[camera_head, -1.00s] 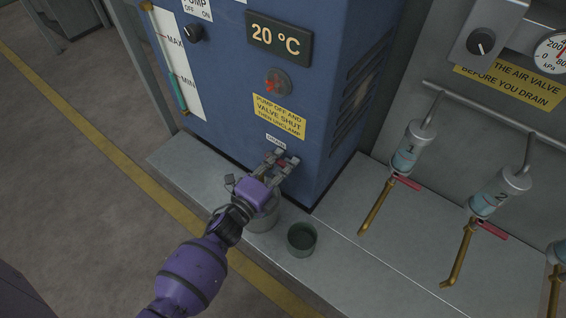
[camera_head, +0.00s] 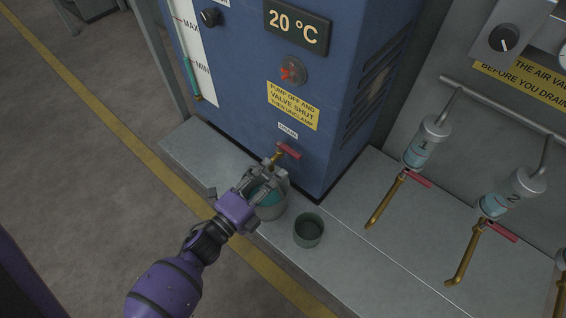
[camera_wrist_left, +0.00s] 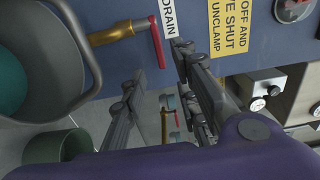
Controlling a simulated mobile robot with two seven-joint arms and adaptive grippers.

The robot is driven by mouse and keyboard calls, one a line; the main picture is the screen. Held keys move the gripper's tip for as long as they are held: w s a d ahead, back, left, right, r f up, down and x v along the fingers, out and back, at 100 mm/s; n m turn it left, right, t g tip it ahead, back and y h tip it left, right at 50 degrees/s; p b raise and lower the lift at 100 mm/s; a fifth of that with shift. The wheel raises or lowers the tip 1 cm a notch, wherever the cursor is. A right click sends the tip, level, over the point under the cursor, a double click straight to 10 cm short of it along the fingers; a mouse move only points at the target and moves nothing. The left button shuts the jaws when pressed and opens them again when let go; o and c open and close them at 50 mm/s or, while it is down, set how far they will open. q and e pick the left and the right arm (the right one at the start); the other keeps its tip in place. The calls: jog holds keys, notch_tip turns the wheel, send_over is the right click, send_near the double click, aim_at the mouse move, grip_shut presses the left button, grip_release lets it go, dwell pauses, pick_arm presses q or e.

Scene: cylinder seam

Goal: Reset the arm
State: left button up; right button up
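My left gripper (camera_head: 262,182) is open and empty, in front of the blue cabinet and over the near part of the metal bucket. In the left wrist view its two fingers (camera_wrist_left: 165,100) stand apart with nothing between them. The brass drain valve (camera_head: 276,160) has a red handle (camera_head: 289,151) clear of the fingers. They also show in the left wrist view as the brass spout (camera_wrist_left: 112,35) and the red handle (camera_wrist_left: 156,42). The bucket (camera_head: 272,212) under the spout holds teal liquid; it shows at left in the wrist view (camera_wrist_left: 78,85). My right gripper is not in view.
A small dark green cup (camera_head: 309,231) stands right of the bucket on the grey ledge (camera_head: 350,265). The blue cabinet (camera_head: 235,110) rises behind. Several brass taps with red handles, including tap 1 (camera_head: 384,203), hang at right. Open floor lies left.

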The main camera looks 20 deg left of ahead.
pick_arm(q)
jog(key=shift+v, duration=1.05)
